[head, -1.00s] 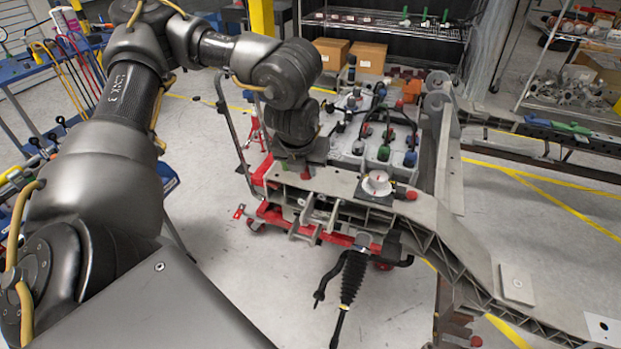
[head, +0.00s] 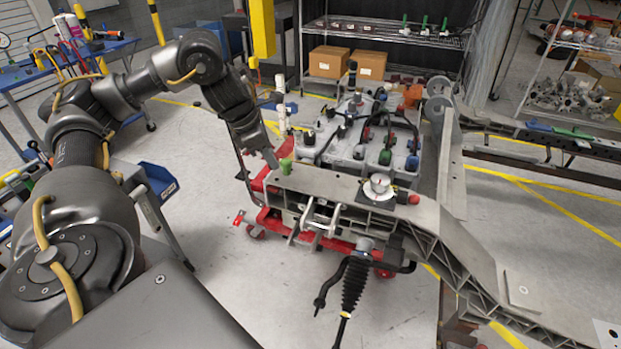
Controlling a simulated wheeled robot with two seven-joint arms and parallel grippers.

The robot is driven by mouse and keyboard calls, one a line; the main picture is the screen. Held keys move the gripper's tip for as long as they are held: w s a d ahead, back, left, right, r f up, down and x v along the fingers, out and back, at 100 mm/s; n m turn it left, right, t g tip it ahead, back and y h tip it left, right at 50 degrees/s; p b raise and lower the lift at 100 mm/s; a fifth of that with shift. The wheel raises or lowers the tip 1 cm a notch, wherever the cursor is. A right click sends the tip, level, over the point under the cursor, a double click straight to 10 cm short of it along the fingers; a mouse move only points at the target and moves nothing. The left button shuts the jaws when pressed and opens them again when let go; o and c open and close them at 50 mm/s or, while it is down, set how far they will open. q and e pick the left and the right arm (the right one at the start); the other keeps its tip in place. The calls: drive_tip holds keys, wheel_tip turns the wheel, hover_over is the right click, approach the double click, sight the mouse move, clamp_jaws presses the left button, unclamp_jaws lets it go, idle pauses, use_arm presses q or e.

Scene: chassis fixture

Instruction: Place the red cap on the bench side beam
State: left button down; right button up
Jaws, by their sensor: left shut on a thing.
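A red cap (head: 413,199) stands on the grey bench side beam (head: 335,184), beside a round white-and-metal fitting (head: 379,187). A green cap (head: 286,166) stands at the beam's left end. My left gripper (head: 270,158) comes down from the upper left and ends at the left end of the beam, close to the green cap. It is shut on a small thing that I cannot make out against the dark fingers. I cannot tell whether the fingers touch the green cap. My right gripper is not in view.
A grey tray (head: 345,160) behind the beam holds several parts with red, green and blue tops. A black bellows part (head: 354,284) hangs in front of the beam. A red cart frame (head: 262,212) is underneath. Open floor lies at the front left.

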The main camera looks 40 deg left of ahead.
use_arm(q)
drive_tip(key=w+f, duration=0.4)
drive_tip(key=w, duration=0.4)
approach(312, 178)
drive_tip(key=shift+w+d+f, duration=0.25)
drive_tip(key=shift+d+f, duration=0.05)
drive_tip(key=shift+d, duration=0.15)
drive_tip(key=shift+w+d+f, duration=0.2)
drive_tip(key=shift+d+f, duration=0.05)
drive_tip(key=shift+d, duration=0.15)
drive_tip(key=shift+w+f+p, duration=0.35)
drive_tip(key=shift+w+f, duration=0.2)
drive_tip(key=shift+f, duration=0.2)
wheel_tip(312, 178, down, 2)
drive_tip(key=shift+f+p, duration=0.1)
drive_tip(key=shift+p, duration=0.5)
drive_tip(key=shift+f, duration=0.45)
drive_tip(key=c, duration=1.2)
unclamp_jaws()
drive_tip(key=shift+c, duration=0.2)
